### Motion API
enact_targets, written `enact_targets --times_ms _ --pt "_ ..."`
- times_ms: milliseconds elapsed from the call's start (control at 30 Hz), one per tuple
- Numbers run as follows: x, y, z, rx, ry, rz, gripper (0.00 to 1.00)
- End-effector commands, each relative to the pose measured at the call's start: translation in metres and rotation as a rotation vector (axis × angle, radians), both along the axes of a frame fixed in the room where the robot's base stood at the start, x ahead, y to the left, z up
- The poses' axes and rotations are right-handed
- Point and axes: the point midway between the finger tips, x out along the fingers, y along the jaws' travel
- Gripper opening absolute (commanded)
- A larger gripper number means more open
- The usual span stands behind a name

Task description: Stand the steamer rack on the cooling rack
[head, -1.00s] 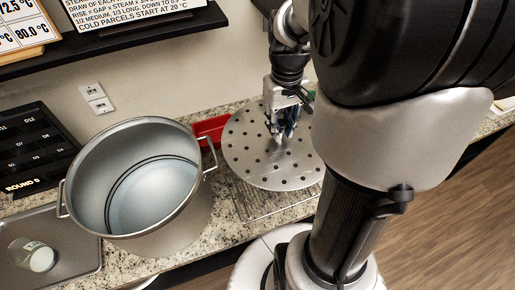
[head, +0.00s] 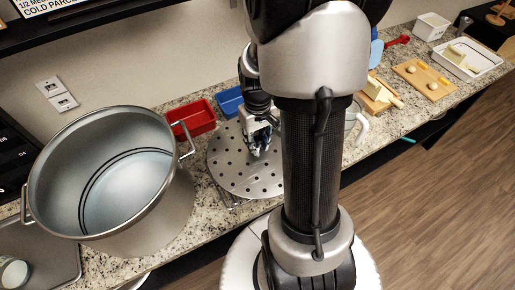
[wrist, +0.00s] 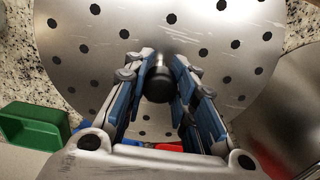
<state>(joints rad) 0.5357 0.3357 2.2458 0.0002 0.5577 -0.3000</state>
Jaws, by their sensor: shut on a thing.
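The steamer rack is a round, grey perforated metal plate (head: 236,172) over the counter, right of the stockpot. It fills much of the wrist view (wrist: 215,60), with a dark knob (wrist: 159,86) at its middle. My gripper (head: 258,150) is shut on this knob from above, its blue-padded fingers (wrist: 158,68) on either side of it. The plate looks about level. The wire cooling rack (head: 231,202) shows only as a small piece below the plate's front edge; the plate hides the rest. I cannot tell whether the two touch.
A large stockpot (head: 150,222) stands close on the left, its handle near the plate. A red bin (head: 196,120) and a blue bin (head: 229,101) are behind the plate. A green bin (wrist: 30,128) shows in the wrist view. A wooden board (head: 425,82) and white tray (head: 470,62) lie farther right.

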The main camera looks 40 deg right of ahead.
Motion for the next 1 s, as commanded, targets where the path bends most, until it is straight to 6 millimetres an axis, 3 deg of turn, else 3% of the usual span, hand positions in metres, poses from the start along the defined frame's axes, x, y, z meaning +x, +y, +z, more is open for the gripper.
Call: enact_targets --times_ms 167,567,600,900,1000 --pt "-0.001 0.001 -0.03 0.002 0.004 0.0 0.0" --pt "0.0 0.0 -0.035 0.0 0.001 0.0 0.0" --pt "0.0 0.0 -0.034 0.0 0.001 0.0 0.25" --pt "0.0 0.0 -0.034 0.0 0.002 0.0 0.45" --pt "0.0 0.0 -0.034 0.001 0.002 0.0 0.45"
